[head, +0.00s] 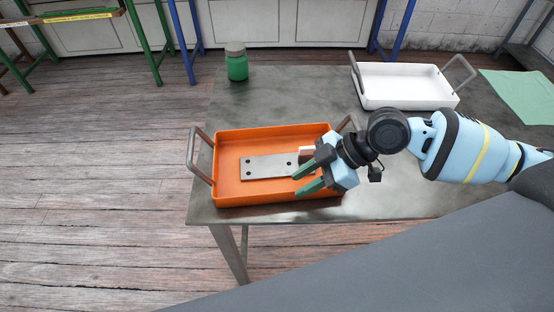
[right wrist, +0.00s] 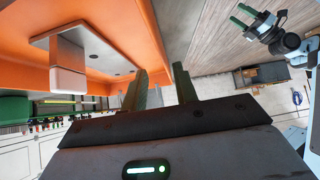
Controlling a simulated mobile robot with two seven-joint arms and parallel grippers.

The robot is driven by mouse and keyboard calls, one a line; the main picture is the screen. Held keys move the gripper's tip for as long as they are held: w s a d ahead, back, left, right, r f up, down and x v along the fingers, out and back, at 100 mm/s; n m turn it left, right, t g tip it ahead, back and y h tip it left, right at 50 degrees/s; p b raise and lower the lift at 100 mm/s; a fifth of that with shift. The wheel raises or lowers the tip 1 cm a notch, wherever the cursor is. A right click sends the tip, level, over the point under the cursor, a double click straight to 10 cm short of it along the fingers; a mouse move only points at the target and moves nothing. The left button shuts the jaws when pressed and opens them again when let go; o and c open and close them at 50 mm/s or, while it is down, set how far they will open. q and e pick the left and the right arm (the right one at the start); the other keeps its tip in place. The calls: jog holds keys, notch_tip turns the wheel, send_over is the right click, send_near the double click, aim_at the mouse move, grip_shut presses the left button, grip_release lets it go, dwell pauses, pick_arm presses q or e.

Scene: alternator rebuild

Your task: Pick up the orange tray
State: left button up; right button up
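The orange tray (head: 228,172) stands on the near left part of the metal table, with grey wire handles at both ends. Its left handle (head: 192,155) is clear; the right one is partly hidden behind my right gripper (head: 294,186). That gripper is open, its green fingers reaching over the tray's right front part. In the right wrist view the tray (right wrist: 120,25) fills the upper left, and its wall runs up from between the fingers; contact cannot be told. My left gripper (right wrist: 239,17) shows open and empty in the right wrist view, away from the tray.
A holed metal plate (head: 258,167) and a partly hidden pale block (head: 305,152) are in the tray. A green jar (head: 236,65) stands behind it. A white tray (head: 400,88) and green cloth (head: 520,92) are at the back right. The table (head: 300,95) is bare between them.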

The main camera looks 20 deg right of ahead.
aim_at(287, 193)
jog(key=x, duration=0.2)
jog(key=p+x, duration=0.1)
jog(key=x, duration=0.1)
jog(key=shift+s+a+r, duration=0.1)
jog(key=shift+s+a, duration=0.25)
jog(key=shift+a+f, duration=0.15)
jog(key=shift+f, duration=0.15)
grip_shut()
jog(key=shift+w+r, duration=0.15)
jog(key=shift+r, duration=0.05)
